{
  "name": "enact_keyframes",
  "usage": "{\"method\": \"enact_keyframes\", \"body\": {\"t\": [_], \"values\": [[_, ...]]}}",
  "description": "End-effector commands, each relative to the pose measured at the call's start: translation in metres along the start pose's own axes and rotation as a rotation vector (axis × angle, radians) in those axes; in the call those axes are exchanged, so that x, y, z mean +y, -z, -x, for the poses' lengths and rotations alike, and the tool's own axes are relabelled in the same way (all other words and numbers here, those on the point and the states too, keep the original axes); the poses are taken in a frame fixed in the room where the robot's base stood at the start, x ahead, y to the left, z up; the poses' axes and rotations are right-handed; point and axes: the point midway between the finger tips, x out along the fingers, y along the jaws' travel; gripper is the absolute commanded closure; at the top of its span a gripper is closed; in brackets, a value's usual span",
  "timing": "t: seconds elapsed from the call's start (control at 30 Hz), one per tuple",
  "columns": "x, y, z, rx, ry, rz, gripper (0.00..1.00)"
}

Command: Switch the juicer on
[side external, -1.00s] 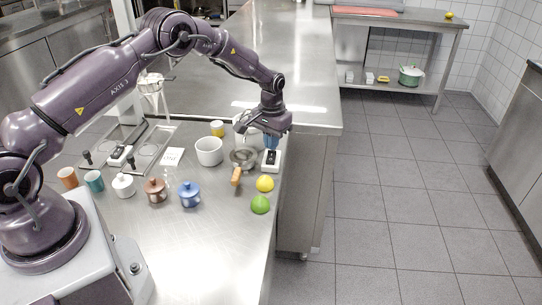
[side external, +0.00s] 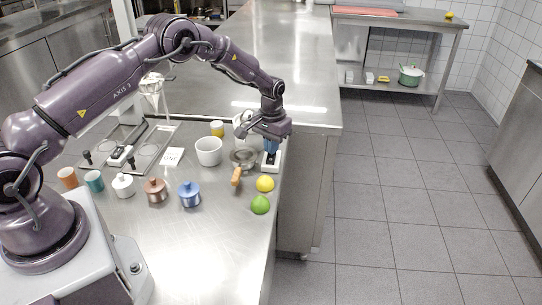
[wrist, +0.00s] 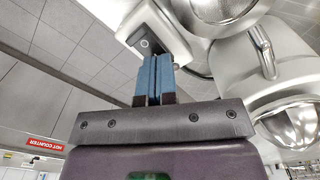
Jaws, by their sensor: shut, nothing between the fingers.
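A white switch box (side external: 277,166) with a black rocker stands near the counter's right edge. In the wrist view the box (wrist: 128,27) shows its dark rocker (wrist: 146,44) with a ring mark. My gripper (side external: 271,151) points down over the box, its blue fingers together and empty. In the wrist view the fingertips (wrist: 154,58) are right by the rocker; I cannot tell whether they touch it. A pale appliance body, apparently the juicer (side external: 239,119), stands behind my gripper and is partly hidden. The wrist view shows pale bodies and steel bowls (wrist: 290,122) beside the box.
A strainer with an orange handle (side external: 236,177) lies left of the box. A lemon (side external: 265,184) and a lime (side external: 260,205) lie in front. A white bowl (side external: 209,151), a blue pot (side external: 189,194) and several cups stand further left. Another switch box (side external: 120,156) is by the burners.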

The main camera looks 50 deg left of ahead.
Motion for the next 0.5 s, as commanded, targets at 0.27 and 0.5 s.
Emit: {"method": "enact_keyframes", "body": {"t": [0.27,0.5], "values": [[0.0001,-0.0002,-0.0045,-0.001,0.0,0.0,1.0],[0.0001,0.0002,0.0008,0.001,0.0,0.0,1.0]]}}
